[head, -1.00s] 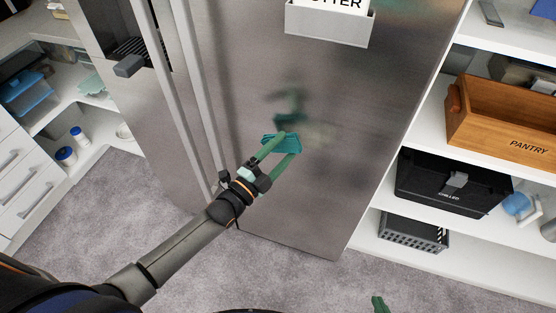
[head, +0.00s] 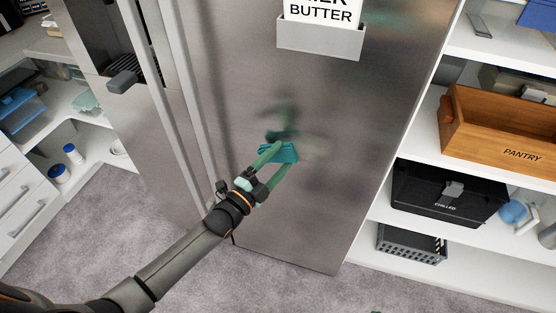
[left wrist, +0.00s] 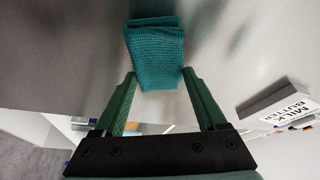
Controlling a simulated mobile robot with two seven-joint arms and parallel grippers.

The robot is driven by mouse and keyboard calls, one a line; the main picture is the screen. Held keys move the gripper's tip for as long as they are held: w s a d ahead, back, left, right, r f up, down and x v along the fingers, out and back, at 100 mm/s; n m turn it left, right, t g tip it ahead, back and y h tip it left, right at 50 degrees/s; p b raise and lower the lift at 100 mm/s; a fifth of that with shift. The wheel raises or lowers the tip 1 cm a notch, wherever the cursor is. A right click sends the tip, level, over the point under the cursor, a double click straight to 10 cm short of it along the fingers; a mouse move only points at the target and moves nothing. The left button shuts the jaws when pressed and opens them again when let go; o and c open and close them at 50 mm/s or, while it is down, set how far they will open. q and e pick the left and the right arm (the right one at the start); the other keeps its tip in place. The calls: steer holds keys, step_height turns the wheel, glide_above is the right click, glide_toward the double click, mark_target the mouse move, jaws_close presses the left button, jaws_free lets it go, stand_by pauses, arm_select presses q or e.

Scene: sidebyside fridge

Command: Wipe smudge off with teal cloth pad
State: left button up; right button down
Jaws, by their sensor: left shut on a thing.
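My left gripper (head: 276,164) is shut on the teal cloth pad (head: 284,152), holding it at the stainless fridge door (head: 330,200). The pad also shows in the left wrist view (left wrist: 155,55), folded, at the fingertips. I cannot tell whether it touches the door. A faint brownish-olive smudge (head: 318,149) lies on the door just right of the pad. Dark green blurs above the pad look like the gripper's reflection. My right gripper is not clearly in view.
A bin holding a butter label card (head: 320,40) is fixed to the door above. Vertical handles (head: 185,100) run left of the pad. Shelves at right hold a wooden pantry crate (head: 500,135) and a black chilled bin (head: 445,195). Carpet (head: 120,230) below is clear.

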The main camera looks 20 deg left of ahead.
arm_select(q)
steer(key=shift+w+b, duration=0.35)
steer(key=shift+w, duration=0.35)
steer(key=shift+r, duration=0.1)
stand_by(0.5)
steer(key=shift+d, duration=0.15)
steer(key=shift+d, duration=0.85)
steer(key=shift+s+d+r, duration=0.1)
steer(key=shift+d+r, duration=0.05)
steer(key=shift+d, duration=1.15)
steer(key=shift+d+r, duration=0.2)
steer(key=shift+d, duration=0.75)
steer(key=shift+a+r, duration=0.1)
steer(key=shift+a, duration=1)
steer(key=shift+a, duration=0.1)
